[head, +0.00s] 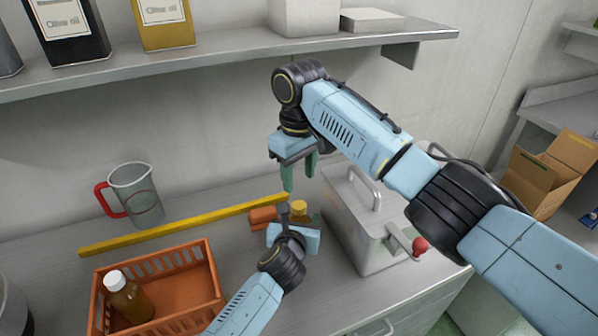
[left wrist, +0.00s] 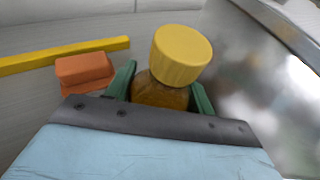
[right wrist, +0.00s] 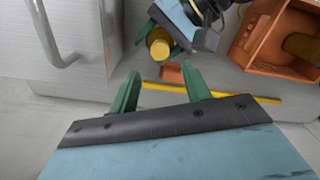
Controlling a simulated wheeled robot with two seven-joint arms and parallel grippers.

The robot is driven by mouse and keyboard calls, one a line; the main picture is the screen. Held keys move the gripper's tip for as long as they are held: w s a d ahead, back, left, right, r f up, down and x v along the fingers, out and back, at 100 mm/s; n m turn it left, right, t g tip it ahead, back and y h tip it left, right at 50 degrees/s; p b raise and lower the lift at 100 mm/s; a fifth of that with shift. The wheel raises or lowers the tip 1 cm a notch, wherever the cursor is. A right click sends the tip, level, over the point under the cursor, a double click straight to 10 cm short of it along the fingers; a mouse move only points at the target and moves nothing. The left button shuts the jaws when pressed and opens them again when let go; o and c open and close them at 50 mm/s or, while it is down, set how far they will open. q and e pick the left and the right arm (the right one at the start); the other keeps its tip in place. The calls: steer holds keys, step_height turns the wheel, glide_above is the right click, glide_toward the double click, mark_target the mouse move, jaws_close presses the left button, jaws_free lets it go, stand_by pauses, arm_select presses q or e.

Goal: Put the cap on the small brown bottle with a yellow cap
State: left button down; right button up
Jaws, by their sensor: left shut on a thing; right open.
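The small brown bottle (left wrist: 160,93) stands between my left gripper's green fingers (left wrist: 163,90), which are shut on its body. Its yellow cap (left wrist: 180,55) sits over the bottle's top and looks slightly tilted; I cannot tell whether it is screwed down. In the head view the yellow cap (head: 299,207) shows beside my left gripper, and the bottle body is mostly hidden. My right gripper (head: 300,178) is open and empty, above the cap with its fingers pointing down. The right wrist view also shows the yellow cap (right wrist: 158,40), beyond the fingertips.
A metal box (head: 355,225) with handles and a red knob stands close right of the bottle. An orange block (head: 263,217) and a yellow bar (head: 185,224) lie behind left. An orange crate (head: 190,256) holds a white-capped bottle (head: 128,297). A red-handled jug (head: 138,195) and a shelf (head: 230,58) are behind.

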mark_target(299, 205)
steer(key=shift+f, duration=0.1)
steer(key=shift+f, duration=3.95)
steer(key=shift+c, duration=0.4)
steer(key=c, duration=0.9)
steer(key=m, duration=0.3)
steer(key=shift+m, duration=0.4)
steer(key=shift+c, duration=0.2)
steer(key=m, duration=0.4)
steer(key=shift+m, duration=0.4)
steer(key=o, duration=1.1)
steer(key=shift+r, duration=0.1)
